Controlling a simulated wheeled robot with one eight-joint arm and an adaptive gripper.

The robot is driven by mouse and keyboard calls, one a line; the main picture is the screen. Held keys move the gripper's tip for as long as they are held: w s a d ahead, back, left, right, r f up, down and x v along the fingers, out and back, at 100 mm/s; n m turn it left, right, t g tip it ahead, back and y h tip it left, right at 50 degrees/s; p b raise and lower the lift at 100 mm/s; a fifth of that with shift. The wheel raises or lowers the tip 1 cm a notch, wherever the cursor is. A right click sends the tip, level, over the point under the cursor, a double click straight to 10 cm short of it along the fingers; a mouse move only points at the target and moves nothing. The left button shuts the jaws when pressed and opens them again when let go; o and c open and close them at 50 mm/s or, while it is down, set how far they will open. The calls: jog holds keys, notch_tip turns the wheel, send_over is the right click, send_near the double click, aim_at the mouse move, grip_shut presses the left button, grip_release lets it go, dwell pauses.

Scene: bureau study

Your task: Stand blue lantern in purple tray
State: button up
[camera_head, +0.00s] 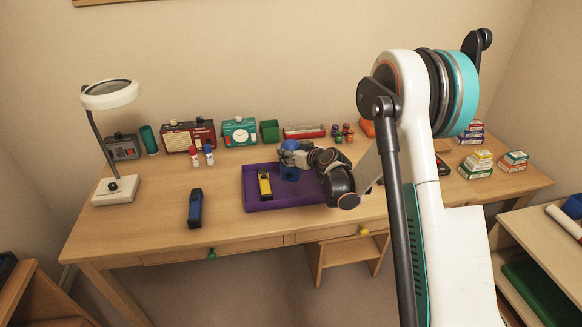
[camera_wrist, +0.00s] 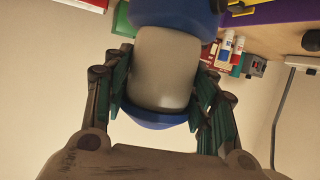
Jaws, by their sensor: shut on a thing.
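The blue lantern (camera_wrist: 165,68) has blue ends and a pale grey middle. My gripper (camera_head: 296,159) is shut on it, with fingers on both sides of the grey part in the wrist view. In the head view the blue lantern (camera_head: 290,173) looks about upright, over the right part of the purple tray (camera_head: 292,197). My gripper and wrist hide some of the lantern and the tray's right end. I cannot tell whether the lantern's base touches the tray floor. The tray also shows in the wrist view (camera_wrist: 272,12).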

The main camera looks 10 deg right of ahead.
jog(key=shift+f+b, duration=0.7)
jog(key=shift+f, duration=1.6)
jog(key=shift+f, duration=0.1)
jog(key=shift+f, duration=0.15)
jog(key=o, duration=1.3)
jog(key=shift+r, duration=0.2)
